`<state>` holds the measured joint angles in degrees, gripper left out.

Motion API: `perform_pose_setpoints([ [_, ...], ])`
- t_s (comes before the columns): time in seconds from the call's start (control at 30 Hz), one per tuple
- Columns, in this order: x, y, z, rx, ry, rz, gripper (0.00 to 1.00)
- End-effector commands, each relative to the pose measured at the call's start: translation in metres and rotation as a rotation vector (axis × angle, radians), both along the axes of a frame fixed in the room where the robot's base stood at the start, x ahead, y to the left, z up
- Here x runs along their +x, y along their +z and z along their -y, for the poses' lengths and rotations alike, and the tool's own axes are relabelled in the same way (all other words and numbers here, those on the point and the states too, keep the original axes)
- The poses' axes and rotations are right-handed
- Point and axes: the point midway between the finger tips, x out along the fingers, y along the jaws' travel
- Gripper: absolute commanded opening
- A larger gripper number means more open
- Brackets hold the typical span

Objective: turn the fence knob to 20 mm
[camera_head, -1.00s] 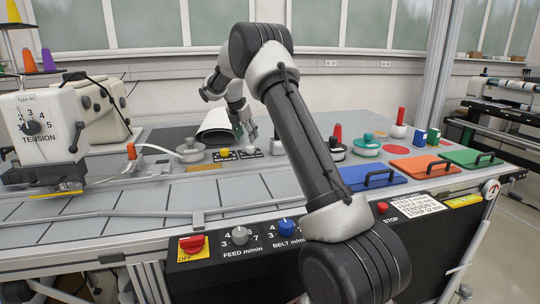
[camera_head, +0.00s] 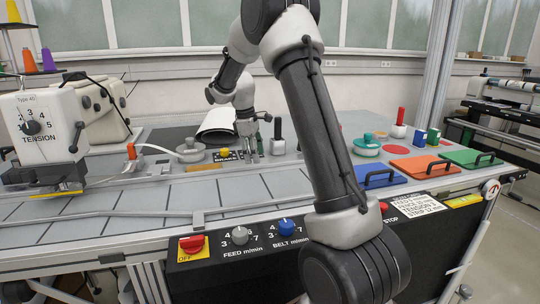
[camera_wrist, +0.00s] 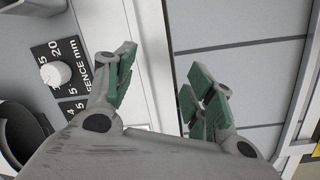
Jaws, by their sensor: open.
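The fence knob (camera_wrist: 57,74) is a small pale round knob on a black plate lettered "FENCE mm" (camera_wrist: 75,68), at the left in the wrist view. The figure 20 shows beside it; which mark the knob points to I cannot tell. My gripper (camera_wrist: 158,78) is open and empty, its green-padded fingers apart and to the right of the knob and plate. In the head view my gripper (camera_head: 250,153) hangs low over the bench beside the yellow brake button (camera_head: 225,153), and I cannot make out the knob there.
A grey round-based piece (camera_head: 190,150) stands left of the brake plate. A dark-green-topped post (camera_head: 278,138) stands close right of my gripper. The tiled bench front (camera_head: 150,200) is mostly clear.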

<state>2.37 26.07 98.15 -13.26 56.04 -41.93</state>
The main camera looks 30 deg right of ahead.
Motion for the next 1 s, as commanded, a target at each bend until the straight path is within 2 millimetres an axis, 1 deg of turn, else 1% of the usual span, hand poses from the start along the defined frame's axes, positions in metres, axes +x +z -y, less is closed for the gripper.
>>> perform_pose_setpoints([
  [0.03, -0.010, 0.006, -0.002, 0.006, -0.037, 0.009, 0.54],
  [0.1, -0.024, 0.012, -0.005, 0.016, -0.097, 0.019, 0.54],
  [0.6, -0.124, 0.047, -0.027, 0.083, -0.465, 0.081, 0.54],
  [0.8, -0.152, 0.055, -0.033, 0.101, -0.549, 0.099, 0.54],
  [0.9, -0.160, 0.056, -0.034, 0.106, -0.573, 0.102, 0.54],
  [1.0, -0.163, 0.057, -0.035, 0.108, -0.584, 0.104, 0.54],
])
